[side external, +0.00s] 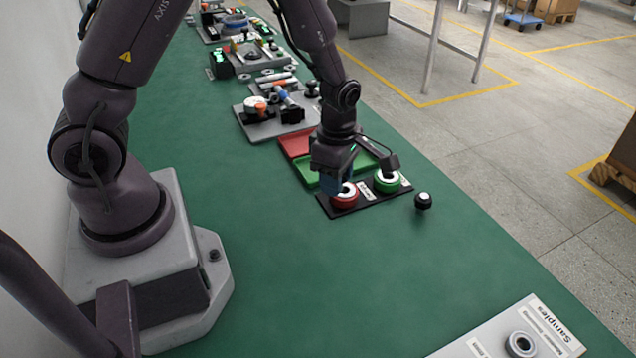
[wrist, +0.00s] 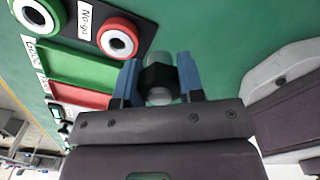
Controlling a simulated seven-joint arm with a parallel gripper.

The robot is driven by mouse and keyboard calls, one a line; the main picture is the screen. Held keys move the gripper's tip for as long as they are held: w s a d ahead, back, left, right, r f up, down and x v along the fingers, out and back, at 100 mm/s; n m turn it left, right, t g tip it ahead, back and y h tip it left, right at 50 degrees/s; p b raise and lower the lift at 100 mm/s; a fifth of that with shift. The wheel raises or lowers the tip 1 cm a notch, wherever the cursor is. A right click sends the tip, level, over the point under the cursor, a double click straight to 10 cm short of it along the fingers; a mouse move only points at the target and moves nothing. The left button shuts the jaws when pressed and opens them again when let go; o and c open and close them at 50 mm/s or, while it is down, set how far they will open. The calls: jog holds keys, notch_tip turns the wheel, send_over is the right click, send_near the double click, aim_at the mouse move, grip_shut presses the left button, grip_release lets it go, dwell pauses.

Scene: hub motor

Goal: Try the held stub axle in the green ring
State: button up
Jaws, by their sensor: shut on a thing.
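My gripper (wrist: 159,68) is shut on the stub axle (wrist: 158,84) in the wrist view. The axle has a black collar and pale grey ends and sits between two blue fingers. The green ring (wrist: 36,14) is at the top left of that view, apart from the axle. In the side external view my gripper (side external: 336,180) hangs close to the red ring, and the green ring (side external: 387,181) lies to its right, with a white centre. The held axle cannot be made out there behind the fingers.
The red ring (side external: 344,195) shares a black plate with the green one, beside a "No-go" label (wrist: 90,19). A green tray (wrist: 75,66) and a red tray (wrist: 80,96) adjoin. A small black-and-white part (side external: 423,201) stands right of the plate.

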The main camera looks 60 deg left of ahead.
jog(key=w+a+f, duration=0.1)
jog(key=w, duration=0.2)
jog(key=w+a+f, duration=0.1)
jog(key=w+a, duration=0.1)
jog(key=w, duration=0.2)
jog(key=w+a+f, duration=0.1)
jog(key=w, duration=0.3)
jog(key=shift+w+a, duration=0.15)
jog(key=shift+a, duration=0.15)
jog(key=shift+m, duration=0.6)
jog(key=shift+w+a+f, duration=0.1)
jog(key=shift+w+f, duration=0.25)
jog(key=shift+w, duration=0.4)
jog(key=shift+w+d+f, duration=0.1)
jog(key=shift+w+f, duration=0.3)
jog(key=shift+w, duration=0.35)
jog(key=shift+w+a+f, duration=0.1)
jog(key=shift+w+f, duration=0.25)
jog(key=shift+w, duration=0.4)
jog(key=shift+f, duration=0.6)
jog(key=shift+r, duration=0.3)
jog(key=shift+r, duration=0.5)
